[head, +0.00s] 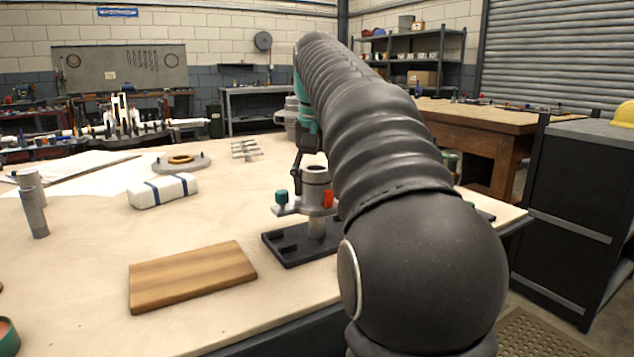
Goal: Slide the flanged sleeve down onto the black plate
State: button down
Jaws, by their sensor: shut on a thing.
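The grey flanged sleeve (317,186) stands upright above the black plate (288,251). Its flange carries a green knob (281,197) on the left and an orange-red part (328,198) on the right. A pale post (317,228) shows under the flange and rises from the plate, so the flange is above the plate and not touching it. My gripper (304,172) comes down from behind at the sleeve's upper left and is shut on the sleeve. One dark finger shows; the other is hidden. My arm covers the right part of the plate.
A wooden board (192,275) lies in front left of the plate.

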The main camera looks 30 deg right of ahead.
aim_at(317, 205)
jog(key=shift+f+b, duration=1.25)
jog(key=shift+f, duration=0.95)
dwell(1.4)
jog(key=shift+c, duration=1.4)
grip_release()
jog(key=shift+o, duration=0.2)
jog(key=shift+f, duration=0.1)
jog(key=shift+r+p, duration=2.55)
jog(key=shift+p, duration=0.1)
